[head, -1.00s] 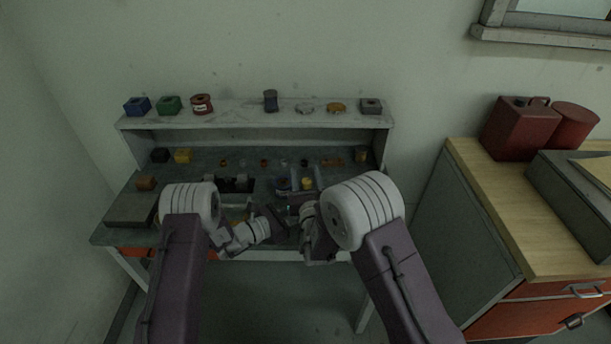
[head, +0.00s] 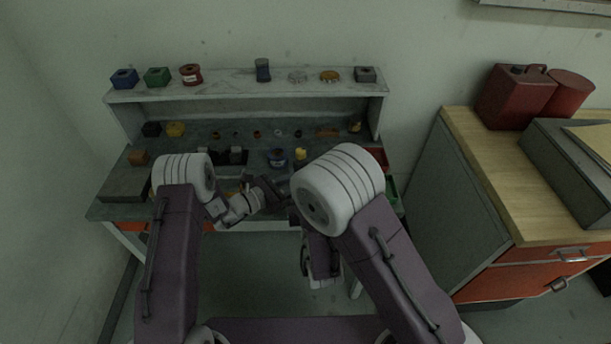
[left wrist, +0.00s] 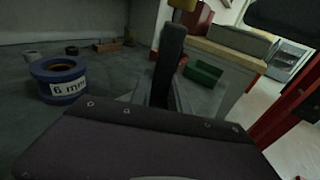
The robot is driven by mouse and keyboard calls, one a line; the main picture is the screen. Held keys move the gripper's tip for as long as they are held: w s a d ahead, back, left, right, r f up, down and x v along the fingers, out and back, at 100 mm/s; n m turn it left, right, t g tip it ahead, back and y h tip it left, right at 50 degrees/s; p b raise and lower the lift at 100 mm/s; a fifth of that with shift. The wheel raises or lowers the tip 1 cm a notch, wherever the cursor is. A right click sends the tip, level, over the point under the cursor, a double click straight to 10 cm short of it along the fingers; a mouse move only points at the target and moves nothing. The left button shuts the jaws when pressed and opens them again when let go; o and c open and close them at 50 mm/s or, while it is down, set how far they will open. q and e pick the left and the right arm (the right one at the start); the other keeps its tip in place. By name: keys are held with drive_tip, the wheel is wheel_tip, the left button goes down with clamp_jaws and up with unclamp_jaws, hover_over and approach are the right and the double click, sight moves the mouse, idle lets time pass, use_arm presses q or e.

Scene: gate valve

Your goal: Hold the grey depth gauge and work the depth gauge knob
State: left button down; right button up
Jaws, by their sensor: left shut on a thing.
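My left gripper (head: 274,190) is low over the front of the workbench (head: 120,192) in the head view, shut on a dark grey piece. I take this for the grey depth gauge; in the left wrist view a dark upright bar (left wrist: 168,62) stands beyond the broad dark slab in the foreground. I cannot make out the gauge's outline or its knob. My right arm's end (head: 322,258) hangs at the bench's front edge, apart from the left gripper. Its fingers are hidden or too small to tell.
A blue spool marked 6 mm (left wrist: 61,80) stands on the bench, with a yellow piece (head: 301,154) beside it. Small parts line the back, and blocks sit on the shelf (head: 220,90). A green bin (left wrist: 204,73) is at right. A wood-topped cabinet (head: 480,190) stands farther right.

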use_arm(q)
drive_tip(key=c, duration=1.2)
unclamp_jaws()
drive_tip(key=shift+o, duration=0.2)
